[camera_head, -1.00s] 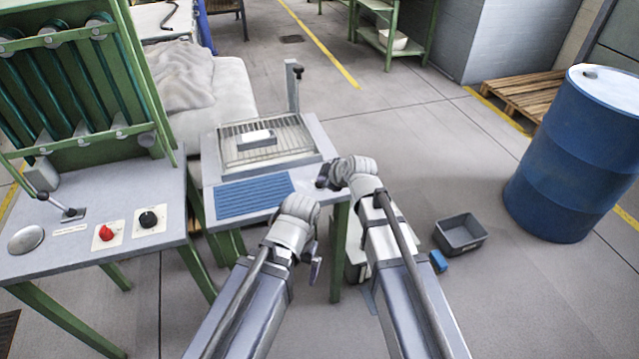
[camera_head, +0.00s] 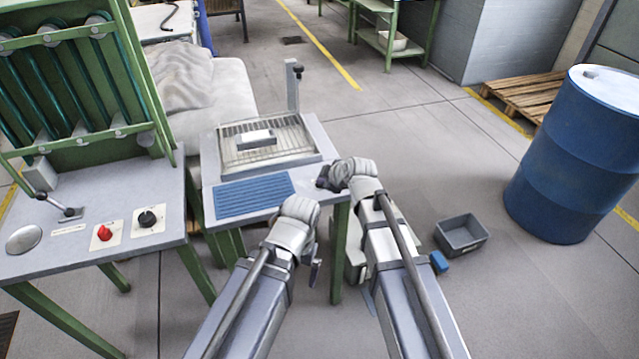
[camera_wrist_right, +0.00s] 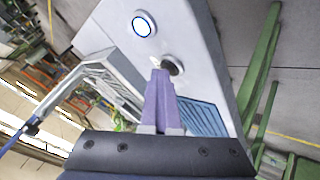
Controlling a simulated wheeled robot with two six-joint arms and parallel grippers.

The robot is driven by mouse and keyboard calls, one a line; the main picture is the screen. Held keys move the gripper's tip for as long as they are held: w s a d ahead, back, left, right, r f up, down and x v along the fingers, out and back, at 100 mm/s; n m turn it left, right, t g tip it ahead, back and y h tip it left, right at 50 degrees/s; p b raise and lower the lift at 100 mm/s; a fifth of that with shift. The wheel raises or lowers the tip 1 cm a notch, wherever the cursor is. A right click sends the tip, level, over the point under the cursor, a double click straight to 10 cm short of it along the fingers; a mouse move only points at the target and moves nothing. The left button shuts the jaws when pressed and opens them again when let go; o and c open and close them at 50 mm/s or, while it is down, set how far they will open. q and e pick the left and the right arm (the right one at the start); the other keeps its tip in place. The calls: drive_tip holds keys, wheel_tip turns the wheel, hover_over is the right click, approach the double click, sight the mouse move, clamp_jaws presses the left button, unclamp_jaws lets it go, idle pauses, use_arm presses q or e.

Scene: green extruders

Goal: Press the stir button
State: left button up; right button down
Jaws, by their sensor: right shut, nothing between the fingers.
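My right gripper (camera_head: 325,184) is at the right front corner of the small grey table (camera_head: 208,172). In the right wrist view its purple fingers (camera_wrist_right: 160,76) are shut and empty, with the tips over or beside a dark round button (camera_wrist_right: 174,66). I cannot tell whether they touch it. A second round button (camera_wrist_right: 145,24) with a blue ring sits on the same pale panel, apart from the fingers. No readable label shows which is the stir button. My left gripper (camera_head: 316,272) hangs in front of the table; its jaws are not clear.
A grated tray (camera_head: 225,160) with a white block and a blue ribbed mat (camera_head: 250,196) lie on the table. At left, a green-framed bench (camera_head: 150,220) carries red and black knobs. A grey bin (camera_head: 461,235) and blue barrel (camera_head: 575,160) stand on the floor at right.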

drive_tip(key=shift+r+p, duration=0.4)
wheel_tip(320, 180, up, 6)
drive_tip(key=p, duration=0.6)
drive_tip(key=shift+r, duration=0.1)
